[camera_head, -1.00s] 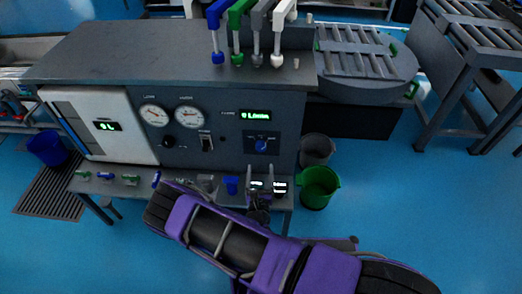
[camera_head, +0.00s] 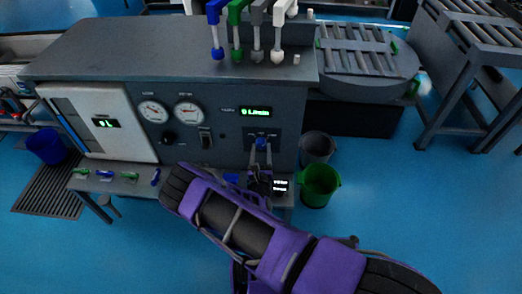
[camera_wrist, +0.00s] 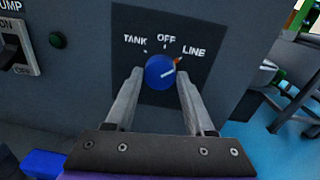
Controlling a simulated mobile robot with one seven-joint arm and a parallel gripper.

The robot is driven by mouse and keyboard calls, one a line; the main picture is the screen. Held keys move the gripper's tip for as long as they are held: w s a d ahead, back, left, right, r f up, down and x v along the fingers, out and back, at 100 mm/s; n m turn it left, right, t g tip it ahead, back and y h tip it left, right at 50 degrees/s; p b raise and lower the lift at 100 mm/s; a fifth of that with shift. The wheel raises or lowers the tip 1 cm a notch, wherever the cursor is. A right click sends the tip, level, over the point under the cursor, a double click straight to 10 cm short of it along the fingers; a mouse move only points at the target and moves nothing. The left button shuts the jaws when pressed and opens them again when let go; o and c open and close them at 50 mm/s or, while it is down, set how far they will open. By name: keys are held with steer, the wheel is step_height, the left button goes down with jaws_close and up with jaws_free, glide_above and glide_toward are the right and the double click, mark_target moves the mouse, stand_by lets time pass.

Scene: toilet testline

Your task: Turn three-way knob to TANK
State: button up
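The blue three-way knob (camera_wrist: 159,72) sits on a dark plate marked TANK, OFF and LINE in the wrist view. Its white line and an orange mark at its rim point up and right, toward LINE. My gripper (camera_wrist: 157,88) is open, with one finger on each side of the knob's lower part. I cannot tell whether the fingers touch it. In the head view the knob (camera_head: 261,142) is a small blue spot on the panel, with my gripper (camera_head: 261,155) just below it.
Gauges (camera_head: 188,112) and a green flow display (camera_head: 256,112) are on the panel. A green bucket (camera_head: 319,184) stands on the floor to the right. A shelf (camera_head: 130,184) runs below the panel.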

jaws_close()
steer(key=shift+n, duration=0.3)
steer(key=n, duration=0.4)
steer(key=shift+n, duration=0.3)
steer(key=n, duration=0.8)
steer(key=shift+n+g+h, duration=0.3)
steer(key=shift+n+h, duration=0.1)
steer(key=n, duration=0.5)
steer(key=shift+h, duration=0.3)
